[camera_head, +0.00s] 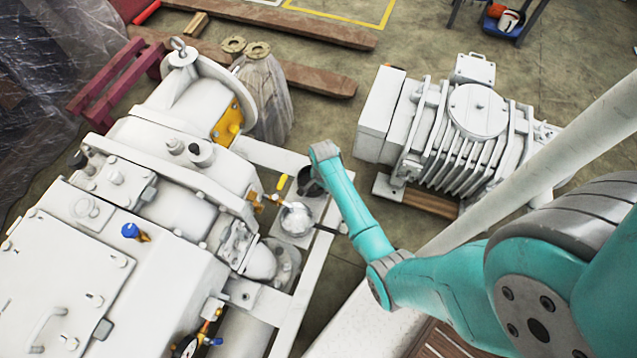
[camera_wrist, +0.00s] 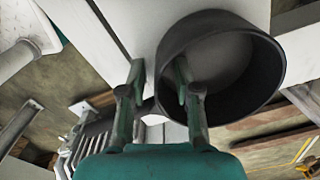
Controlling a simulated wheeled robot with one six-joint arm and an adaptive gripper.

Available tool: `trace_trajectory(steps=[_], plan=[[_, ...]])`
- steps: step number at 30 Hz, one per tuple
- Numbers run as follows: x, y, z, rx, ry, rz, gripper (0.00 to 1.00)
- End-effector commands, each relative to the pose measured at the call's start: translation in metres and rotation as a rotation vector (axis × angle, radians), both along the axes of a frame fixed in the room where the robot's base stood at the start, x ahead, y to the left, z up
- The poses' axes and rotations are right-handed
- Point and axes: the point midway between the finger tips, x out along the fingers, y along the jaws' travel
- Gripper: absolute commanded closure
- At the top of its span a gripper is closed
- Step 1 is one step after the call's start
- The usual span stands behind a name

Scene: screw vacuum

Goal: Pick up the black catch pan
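The black catch pan (camera_wrist: 268,75) is a round, open dish that fills the upper right of the wrist view. In the head view it shows as a small dark shape (camera_head: 309,182), partly hidden by the end of my arm. My gripper (camera_wrist: 160,72) reaches to the pan's left side in the wrist view. Its fingers are apart, with the pan's wall between them: the right finger overlaps the pan's inside, and the left finger is outside. Whether either finger touches the wall cannot be told. In the head view the fingers are not clearly visible.
The large white vacuum pump (camera_head: 150,200) with yellow and blue valve handles stands left of the pan. A white frame (camera_head: 318,262) runs beside it. A ribbed white motor unit (camera_head: 455,130) stands to the right. Wooden beams (camera_head: 270,20) lie on the floor behind.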

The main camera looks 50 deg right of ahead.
Motion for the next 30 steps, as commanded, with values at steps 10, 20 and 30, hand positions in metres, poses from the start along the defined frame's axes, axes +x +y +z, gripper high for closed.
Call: trace_trajectory(steps=[10, 20, 30], plan=[[0.0, 0.0, 0.0, 0.0, -0.001, 0.0, 1.0], [0.0, 0.0, 0.001, 0.0, -0.001, 0.0, 1.0], [0.001, -0.001, 0.028, -0.002, -0.003, 0.0, 1.0]])
